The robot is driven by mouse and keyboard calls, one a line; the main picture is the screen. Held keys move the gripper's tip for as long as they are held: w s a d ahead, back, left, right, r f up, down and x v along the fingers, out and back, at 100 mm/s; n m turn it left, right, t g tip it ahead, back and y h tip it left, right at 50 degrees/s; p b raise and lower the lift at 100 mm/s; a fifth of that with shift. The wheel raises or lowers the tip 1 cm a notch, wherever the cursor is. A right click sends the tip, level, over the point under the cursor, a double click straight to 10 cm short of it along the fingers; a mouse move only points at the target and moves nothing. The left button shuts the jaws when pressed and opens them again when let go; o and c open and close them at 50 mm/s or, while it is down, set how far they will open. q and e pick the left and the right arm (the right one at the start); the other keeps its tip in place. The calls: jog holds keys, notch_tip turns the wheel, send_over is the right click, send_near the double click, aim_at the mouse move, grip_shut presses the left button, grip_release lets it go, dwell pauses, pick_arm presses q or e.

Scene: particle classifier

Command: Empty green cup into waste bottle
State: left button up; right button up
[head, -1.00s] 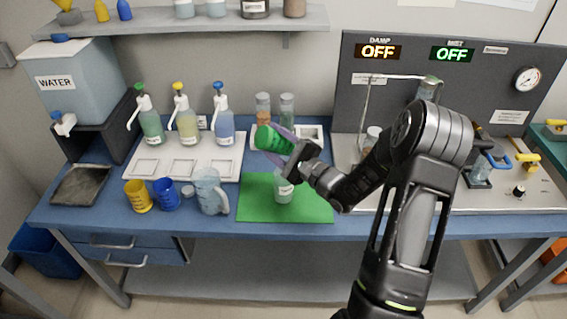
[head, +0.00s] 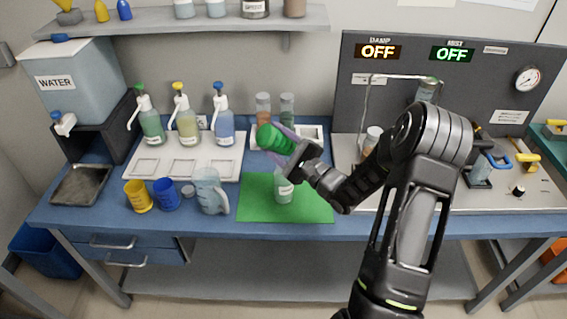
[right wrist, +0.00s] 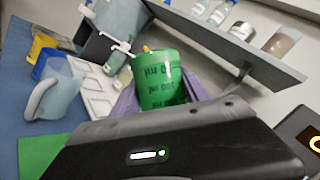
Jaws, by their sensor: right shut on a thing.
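The green cup (head: 276,140) is held above the green mat (head: 253,208), tilted well over toward the left in the head view. My right gripper (head: 284,139) is shut on it, with purple fingers on its sides. In the right wrist view the cup (right wrist: 160,83) shows volume marks; its contents cannot be seen. A clear labelled bottle (head: 284,188) stands upright on the mat, below the cup and partly behind the gripper. Its label is too small to read, so I cannot tell whether it is the waste bottle. My left gripper is not in view.
A clear pitcher (head: 209,192), blue cup (head: 166,195) and yellow cup (head: 138,197) stand left of the mat. Behind are pump bottles on a white tray (head: 228,170) and two jars (head: 263,106). A grey machine panel (head: 485,85) rises at right.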

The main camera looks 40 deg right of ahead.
aim_at(272, 150)
jog(key=shift+d+r+m, duration=0.1)
jog(key=shift+d+m, duration=0.05)
jog(key=shift+m, duration=0.15)
dwell(0.4)
dwell(0.8)
jog(key=n, duration=0.1)
jog(key=a+f+n+g, duration=0.1)
jog(key=n, duration=0.1)
jog(key=a+n+g+b, duration=0.1)
jog(key=n, duration=0.1)
jog(key=shift+w+a+f, duration=0.25)
jog(key=shift+f, duration=0.05)
jog(key=shift+a+n, duration=0.15)
jog(key=shift+n, duration=0.35)
jog(key=shift+f, duration=0.1)
